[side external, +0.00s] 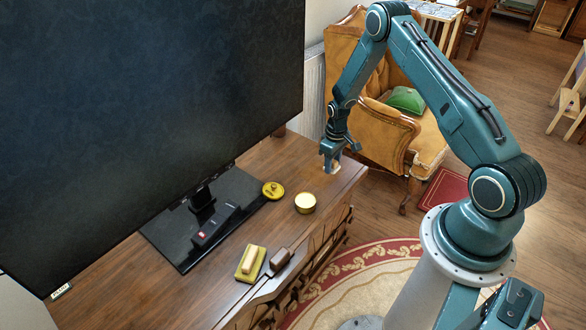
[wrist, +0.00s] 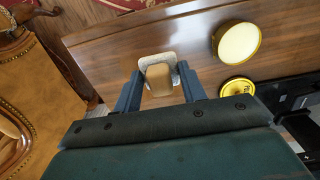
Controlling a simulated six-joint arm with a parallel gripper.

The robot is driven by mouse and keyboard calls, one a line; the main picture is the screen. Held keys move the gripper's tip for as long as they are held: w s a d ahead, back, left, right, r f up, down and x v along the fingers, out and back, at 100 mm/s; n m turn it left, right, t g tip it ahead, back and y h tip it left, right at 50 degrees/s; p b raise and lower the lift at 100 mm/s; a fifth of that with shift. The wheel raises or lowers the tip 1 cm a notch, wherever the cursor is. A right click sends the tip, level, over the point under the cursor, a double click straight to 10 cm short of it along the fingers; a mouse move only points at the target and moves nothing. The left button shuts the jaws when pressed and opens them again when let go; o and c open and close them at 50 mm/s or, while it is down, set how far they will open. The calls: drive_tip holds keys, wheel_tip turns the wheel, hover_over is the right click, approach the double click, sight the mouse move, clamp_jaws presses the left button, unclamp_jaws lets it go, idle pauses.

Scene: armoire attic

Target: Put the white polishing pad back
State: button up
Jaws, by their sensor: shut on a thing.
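The white polishing pad (wrist: 157,58) has a pale fuzzy base and a tan block-shaped handle. It is between the fingers of my gripper (wrist: 160,75) in the wrist view, and the gripper is shut on its handle. In the side view my gripper (side external: 331,163) points down at the right end of the wooden cabinet top, with a bit of the pale pad (side external: 336,168) showing beneath it. The pad is at or just above the wood; I cannot tell whether it touches.
An open round tin (side external: 305,203) and its yellow lid (side external: 273,190) stand left of my gripper. A yellow pad with a pale handle (side external: 250,262) and a brown block (side external: 280,259) lie near the front edge. A large screen (side external: 150,110) stands behind on a black base (side external: 190,245).

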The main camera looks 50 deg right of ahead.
drive_tip(key=w+a+r, duration=0.2)
drive_tip(key=a+r, duration=0.1)
drive_tip(key=a, duration=0.4)
drive_tip(key=w+a+r, duration=0.1)
drive_tip(key=a+r, duration=0.3)
drive_tip(key=a, duration=0.4)
wheel_tip(320, 180, up, 5)
hover_over(279, 235)
wheel_tip(279, 235, down, 16)
drive_tip(key=shift+f, duration=1.9)
drive_tip(key=shift+f, duration=0.15)
drive_tip(key=o, duration=0.9)
drive_tip(key=shift+r, duration=6.15)
